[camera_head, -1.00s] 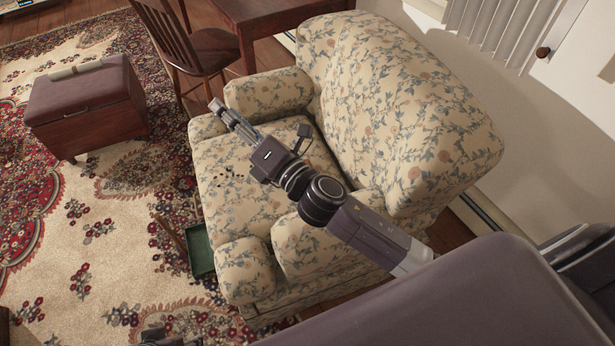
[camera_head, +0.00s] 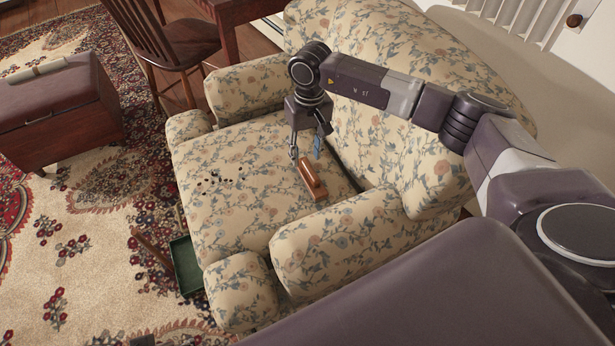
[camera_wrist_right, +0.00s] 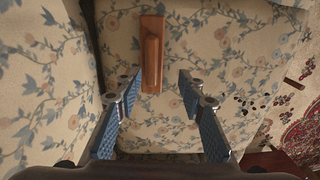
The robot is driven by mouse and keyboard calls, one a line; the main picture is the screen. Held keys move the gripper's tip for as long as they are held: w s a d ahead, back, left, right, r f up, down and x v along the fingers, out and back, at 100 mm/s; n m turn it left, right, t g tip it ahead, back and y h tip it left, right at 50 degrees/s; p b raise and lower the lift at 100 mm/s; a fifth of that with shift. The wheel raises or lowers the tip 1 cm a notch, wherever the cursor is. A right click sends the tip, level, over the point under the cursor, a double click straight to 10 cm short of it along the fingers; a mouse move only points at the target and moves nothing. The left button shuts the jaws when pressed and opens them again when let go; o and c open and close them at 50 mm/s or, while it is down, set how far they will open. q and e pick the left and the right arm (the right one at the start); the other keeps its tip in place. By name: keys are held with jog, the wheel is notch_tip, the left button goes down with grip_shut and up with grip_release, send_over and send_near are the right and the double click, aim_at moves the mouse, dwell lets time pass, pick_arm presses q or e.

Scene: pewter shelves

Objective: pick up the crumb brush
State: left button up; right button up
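The crumb brush (camera_head: 312,180) is a reddish-brown wooden block with a raised handle, lying on the floral seat of the armchair (camera_head: 240,185), close to the backrest. It also shows in the right wrist view (camera_wrist_right: 152,54), upright in the picture and ahead of the fingertips. My right gripper (camera_head: 306,153) points down above the seat, just beyond the brush. In the right wrist view its two blue-padded fingers (camera_wrist_right: 155,85) are spread apart with nothing between them but the brush's near end, seen beyond the tips. My left gripper is not seen clearly.
Dark crumbs (camera_head: 215,180) lie on the seat left of the brush. The armrest (camera_head: 345,235) and backrest (camera_head: 400,100) rise beside it. A green dustpan-like tray (camera_head: 187,265) stands on the rug by the chair front. A brown ottoman (camera_head: 55,110) is at left.

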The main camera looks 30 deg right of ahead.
aim_at(310, 169)
jog(key=shift+d+f, duration=0.1)
jog(key=shift+d, duration=0.55)
jog(key=shift+d+f, duration=0.1)
jog(key=shift+f, duration=0.3)
jog(key=f, duration=0.2)
jog(key=f+b, duration=0.1)
jog(key=f, duration=0.2)
jog(key=shift+s+a+f, duration=0.1)
jog(key=shift+a+f, duration=0.1)
jog(key=shift+f, duration=0.6)
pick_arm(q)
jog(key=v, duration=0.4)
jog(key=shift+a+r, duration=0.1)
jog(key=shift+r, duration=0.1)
pick_arm(e)
grip_shut()
